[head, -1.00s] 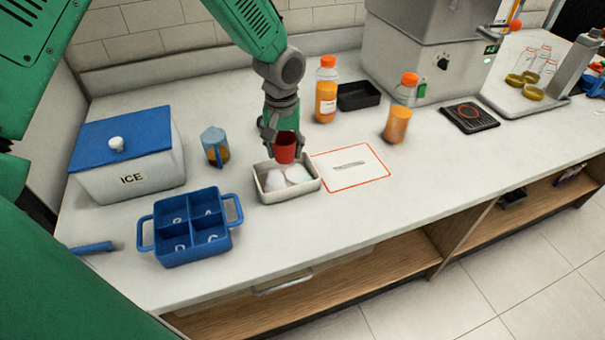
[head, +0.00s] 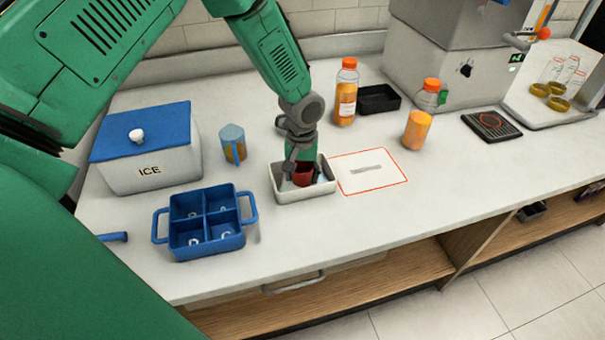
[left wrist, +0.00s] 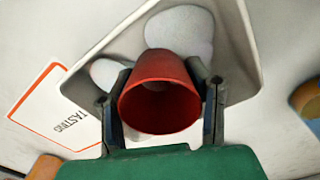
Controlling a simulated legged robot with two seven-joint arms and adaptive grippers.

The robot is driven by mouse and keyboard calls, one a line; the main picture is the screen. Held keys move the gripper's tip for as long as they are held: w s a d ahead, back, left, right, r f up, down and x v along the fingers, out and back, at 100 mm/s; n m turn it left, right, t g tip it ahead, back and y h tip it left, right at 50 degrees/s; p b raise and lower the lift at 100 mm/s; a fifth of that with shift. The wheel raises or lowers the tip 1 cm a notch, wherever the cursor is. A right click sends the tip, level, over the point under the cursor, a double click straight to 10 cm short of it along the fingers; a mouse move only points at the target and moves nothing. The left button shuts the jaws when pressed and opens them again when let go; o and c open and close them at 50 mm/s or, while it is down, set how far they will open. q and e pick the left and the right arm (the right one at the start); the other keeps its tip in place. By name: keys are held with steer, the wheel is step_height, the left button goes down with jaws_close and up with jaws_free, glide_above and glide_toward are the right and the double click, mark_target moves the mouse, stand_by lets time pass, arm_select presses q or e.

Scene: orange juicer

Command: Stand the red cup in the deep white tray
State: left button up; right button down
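The red cup (head: 302,176) is between the fingers of my left gripper (head: 301,172), low inside the deep white tray (head: 306,195). In the left wrist view the red cup (left wrist: 160,92) shows its open mouth, with a dark finger of my left gripper (left wrist: 162,100) against each side. White rounded items (left wrist: 180,32) lie in the white tray (left wrist: 240,50) beside the cup. I cannot tell whether the cup's base touches the tray floor. My right gripper is not in view.
A red-outlined tasting card (head: 368,172) lies right of the tray. A blue four-part caddy (head: 207,240), an ice box (head: 150,165) and a blue-lidded jug (head: 233,145) stand left. Orange bottles (head: 345,95) and a black tray (head: 378,100) stand behind.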

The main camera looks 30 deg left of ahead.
arm_select(q)
steer(key=shift+o, duration=0.8)
steer(key=shift+r, duration=0.25)
step_height(320, 180, up, 12)
